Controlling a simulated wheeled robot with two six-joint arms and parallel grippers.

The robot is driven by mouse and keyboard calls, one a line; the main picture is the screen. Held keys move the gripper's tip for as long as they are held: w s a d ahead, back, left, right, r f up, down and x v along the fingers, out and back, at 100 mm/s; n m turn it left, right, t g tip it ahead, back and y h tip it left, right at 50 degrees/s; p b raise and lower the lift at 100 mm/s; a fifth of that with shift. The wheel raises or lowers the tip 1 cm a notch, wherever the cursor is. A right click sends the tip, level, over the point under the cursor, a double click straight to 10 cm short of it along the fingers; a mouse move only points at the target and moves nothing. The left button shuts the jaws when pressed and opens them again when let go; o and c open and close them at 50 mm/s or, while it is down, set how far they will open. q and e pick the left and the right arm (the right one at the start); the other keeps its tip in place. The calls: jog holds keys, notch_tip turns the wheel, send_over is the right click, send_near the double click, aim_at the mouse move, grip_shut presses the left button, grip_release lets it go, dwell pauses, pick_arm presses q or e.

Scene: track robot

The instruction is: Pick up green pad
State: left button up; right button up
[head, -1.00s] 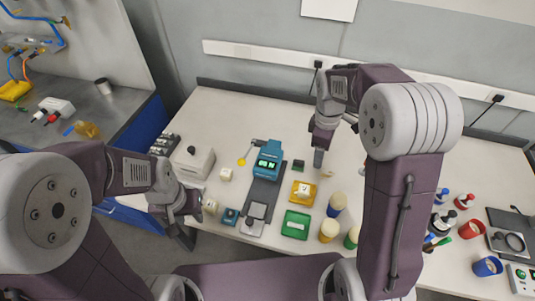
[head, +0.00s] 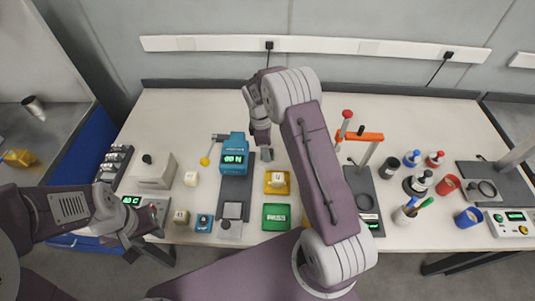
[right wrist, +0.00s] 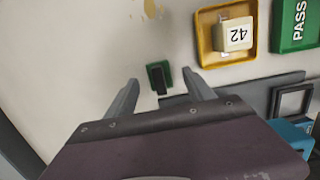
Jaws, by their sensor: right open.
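A small green pad (right wrist: 168,75) with a black bar on it lies on the white table in the right wrist view. My right gripper (right wrist: 161,80) is open, with its two fingertips on either side of the pad in that picture; I cannot tell its height above the pad. In the head view my right gripper (head: 267,155) points down at the table behind the yellow tray, and the pad is hidden there. My left gripper (head: 148,222) hangs at the table's front left edge; its fingers are too unclear to tell their opening.
A yellow tray (head: 268,189) with a block marked 42 (right wrist: 236,34) and a green PASS tray (head: 276,226) lie nearby. A blue device (head: 234,153) stands left of my right gripper. Cups, bottles and an orange-topped stand (head: 360,137) are on the right.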

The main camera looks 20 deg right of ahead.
jog(key=shift+s+f, duration=0.15)
jog(key=shift+f, duration=1)
jog(key=shift+w+f, duration=0.15)
jog(key=shift+w, duration=0.1)
jog(key=shift+s, duration=0.15)
jog(key=c, duration=1.2)
grip_shut()
jog(key=shift+r, duration=1.95)
jog(key=s+d+r+b, duration=0.1)
jog(key=s+d+r, duration=0.6)
jog(key=s+d, duration=0.1)
jog(key=shift+s, duration=0.3)
jog(key=shift+r, duration=0.1)
